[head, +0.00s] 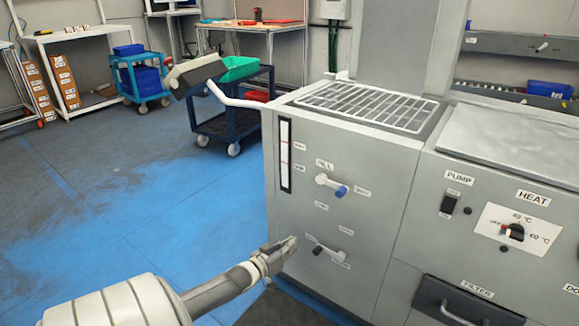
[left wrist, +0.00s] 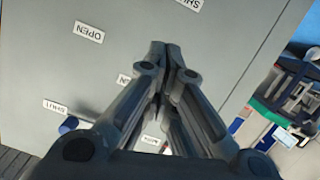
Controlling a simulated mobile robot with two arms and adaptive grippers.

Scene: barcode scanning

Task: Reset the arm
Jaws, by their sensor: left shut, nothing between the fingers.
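My left arm comes in from the bottom left in the head view, and its gripper (head: 288,243) is near the front of a grey machine (head: 345,235). The gripper is shut and empty, just left of the lower valve handle (head: 329,252). In the left wrist view the closed fingers (left wrist: 165,52) point at the grey panel (left wrist: 220,45), with an OPEN label (left wrist: 88,32) at the left and a blue handle tip (left wrist: 68,125) lower left. Whether the fingers touch the panel I cannot tell. My right gripper is not seen.
The machine's upper valve handle (head: 331,185) has a blue tip, and a drawer handle (head: 462,313) sticks out lower right. A dark blue cart (head: 230,125) stands behind the machine. The blue floor (head: 150,220) at the left is clear.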

